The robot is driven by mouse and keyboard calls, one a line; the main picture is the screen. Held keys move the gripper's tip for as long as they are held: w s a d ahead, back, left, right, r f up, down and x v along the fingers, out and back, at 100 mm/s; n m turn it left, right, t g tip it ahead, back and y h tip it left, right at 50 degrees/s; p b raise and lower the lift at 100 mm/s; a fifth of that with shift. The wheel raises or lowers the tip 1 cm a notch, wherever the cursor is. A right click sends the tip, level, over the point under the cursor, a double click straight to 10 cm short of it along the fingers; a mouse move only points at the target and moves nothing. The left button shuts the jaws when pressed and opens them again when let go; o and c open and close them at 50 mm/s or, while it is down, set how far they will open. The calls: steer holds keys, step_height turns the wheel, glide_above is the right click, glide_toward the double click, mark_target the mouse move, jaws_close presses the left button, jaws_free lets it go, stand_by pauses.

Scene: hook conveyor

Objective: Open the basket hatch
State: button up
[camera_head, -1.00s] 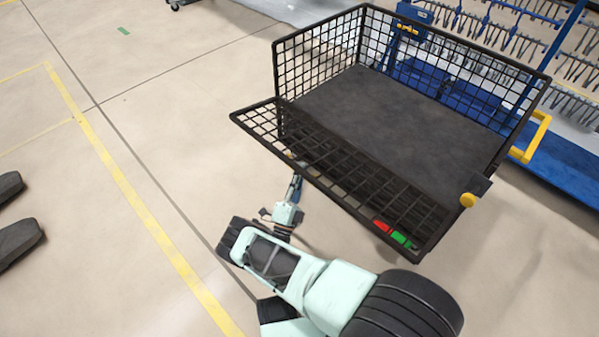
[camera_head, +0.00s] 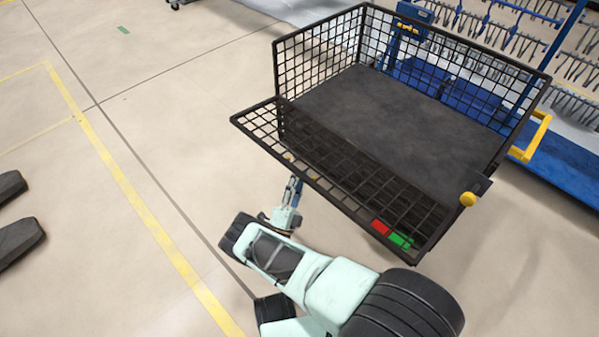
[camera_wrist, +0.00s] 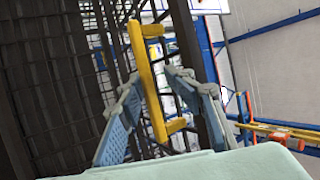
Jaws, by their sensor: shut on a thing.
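The black wire-mesh basket (camera_head: 318,52) has its front hatch (camera_head: 258,119) swung outward and down, sloping toward me. A yellow handle (camera_wrist: 143,72) sits on the hatch; in the head view it is mostly hidden under the mesh. My gripper (camera_head: 294,186) is beneath the hatch's outer edge, left of its middle. In the wrist view my gripper (camera_wrist: 153,90) has a blue finger on each side of the handle and is shut on it. The dark mesh fills the left of that view.
A yellow knob (camera_head: 467,200) is at the basket's right front corner, and a yellow bar (camera_head: 535,140) is on its right side. Blue racks with hooks (camera_head: 500,40) stand behind. The floor (camera_head: 180,140) to the left is clear.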

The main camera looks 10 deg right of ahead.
steer(key=s+a, duration=0.7)
steer(key=s, duration=0.4)
steer(key=shift+s+f, duration=0.25)
